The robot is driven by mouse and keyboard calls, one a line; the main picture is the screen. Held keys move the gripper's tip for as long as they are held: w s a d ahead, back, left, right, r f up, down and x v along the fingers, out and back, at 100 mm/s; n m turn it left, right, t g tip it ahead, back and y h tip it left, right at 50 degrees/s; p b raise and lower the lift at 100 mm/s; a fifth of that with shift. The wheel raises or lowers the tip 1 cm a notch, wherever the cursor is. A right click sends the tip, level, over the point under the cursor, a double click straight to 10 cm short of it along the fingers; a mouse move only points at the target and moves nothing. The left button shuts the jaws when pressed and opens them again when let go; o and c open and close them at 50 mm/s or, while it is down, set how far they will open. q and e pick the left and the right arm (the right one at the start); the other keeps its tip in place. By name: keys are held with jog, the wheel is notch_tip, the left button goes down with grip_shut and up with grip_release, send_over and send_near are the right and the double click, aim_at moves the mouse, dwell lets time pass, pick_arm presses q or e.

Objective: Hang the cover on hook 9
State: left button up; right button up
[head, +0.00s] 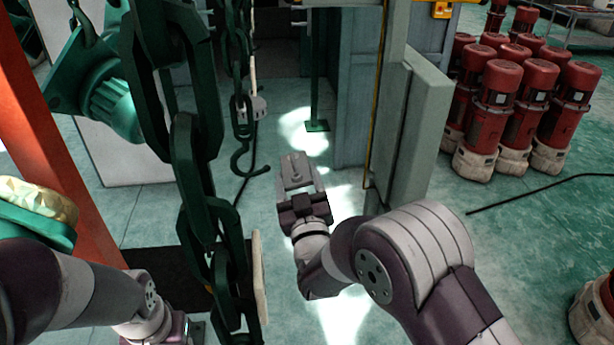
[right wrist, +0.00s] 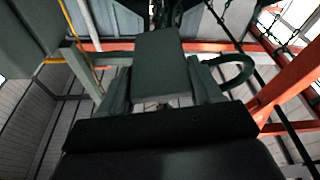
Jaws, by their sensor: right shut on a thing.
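My right gripper (head: 297,172) is in the middle of the head view, shut on a flat grey piece, which I take to be the cover (head: 293,165). In the right wrist view the cover (right wrist: 158,65) is a plain grey-green plate between the two fingers. A dark green hook (head: 248,160) hangs open on a chain, left of and above my right gripper in the picture, apart from the cover. A dark hook curve (right wrist: 237,75) also shows right of the cover in the right wrist view. No number is readable. My left gripper (head: 170,332) is cut off by the bottom edge.
A thick green chain (head: 195,150) hangs close in front, between my arms. A teal motor-like part (head: 110,95) hangs at upper left beside an orange post (head: 40,130). A grey post (head: 412,130) stands right of my gripper. Red cylinders (head: 500,85) stand at the right.

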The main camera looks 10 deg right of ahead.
jog(key=shift+w+a, duration=0.1)
jog(key=shift+a, duration=0.45)
jog(key=a+f+m+b, duration=0.1)
jog(key=a+f+b, duration=0.1)
jog(key=a, duration=0.5)
jog(key=shift+a+f+h+b, duration=0.2)
jog(key=shift+a+h+b, duration=0.1)
jog(key=shift+a+b, duration=0.15)
dwell(0.3)
dwell(0.3)
jog(key=shift+b, duration=0.3)
